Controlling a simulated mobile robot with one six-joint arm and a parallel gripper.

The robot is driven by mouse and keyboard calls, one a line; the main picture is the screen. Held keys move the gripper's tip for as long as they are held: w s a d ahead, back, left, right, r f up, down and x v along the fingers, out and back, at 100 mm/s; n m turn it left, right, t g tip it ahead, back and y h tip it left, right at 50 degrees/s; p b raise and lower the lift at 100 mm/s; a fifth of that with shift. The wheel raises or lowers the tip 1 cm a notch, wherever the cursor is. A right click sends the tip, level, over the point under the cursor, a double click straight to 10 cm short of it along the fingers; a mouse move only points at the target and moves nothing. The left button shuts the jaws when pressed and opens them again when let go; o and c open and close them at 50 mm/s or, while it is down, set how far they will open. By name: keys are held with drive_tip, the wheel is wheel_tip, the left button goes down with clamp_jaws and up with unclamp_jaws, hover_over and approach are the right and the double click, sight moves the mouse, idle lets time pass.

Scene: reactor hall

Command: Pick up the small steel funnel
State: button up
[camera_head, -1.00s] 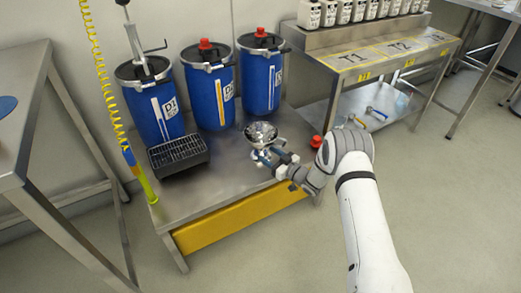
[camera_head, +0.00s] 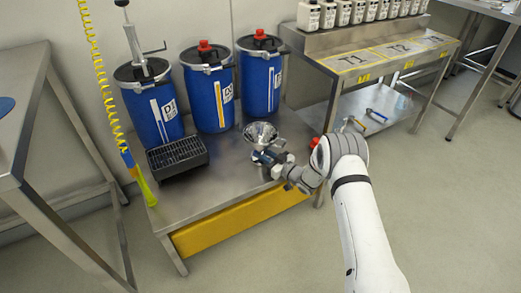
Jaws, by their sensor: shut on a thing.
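The small steel funnel (camera_head: 261,132) is a shiny metal cone with its wide mouth facing up. It is above the right part of the low steel bench (camera_head: 214,200), in front of the right blue drum. My gripper (camera_head: 262,156) is right below the cone and shut on the funnel. The gripper hides the funnel's lower part. I cannot tell whether the funnel touches the bench top.
Three blue drums (camera_head: 213,95) stand along the back of the bench. A black grated tray (camera_head: 177,157) sits left of my gripper. A red cap (camera_head: 314,142) is near the bench's right end. A labelled steel table (camera_head: 345,62) with white bottles (camera_head: 343,12) stands at right.

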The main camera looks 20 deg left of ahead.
sight(266, 135)
drive_tip(key=shift+r, duration=0.15)
clamp_jaws()
wheel_tip(266, 135, up, 10)
drive_tip(key=p, duration=0.3)
